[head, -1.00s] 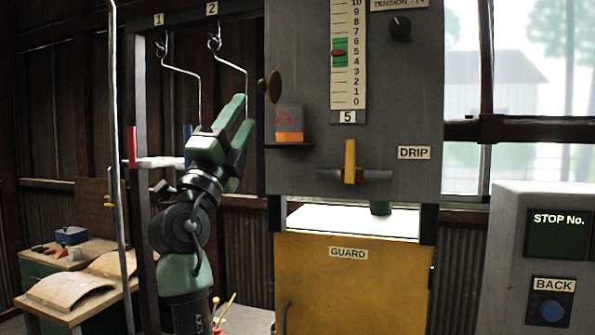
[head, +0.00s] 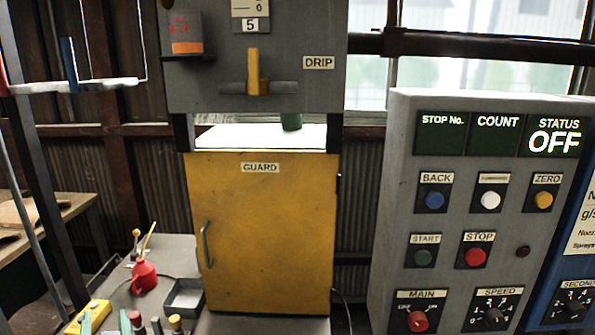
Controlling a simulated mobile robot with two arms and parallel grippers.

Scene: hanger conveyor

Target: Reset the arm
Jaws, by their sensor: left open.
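My left gripper (head: 105,323) shows only at the bottom left edge, where its green fingertips stand apart. It is open, with nothing seen between the fingers. It is low in the picture, near the bench top with the small tools, and the rest of my left arm is out of view. My right gripper is not in view.
A yellow guard door (head: 265,230) stands shut in the middle. A grey control panel (head: 398,190) with buttons and knobs is at the right; its status reads OFF. A red oil can (head: 144,278) and a grey tray (head: 184,297) stand on the bench. Hanger bars are at upper left.

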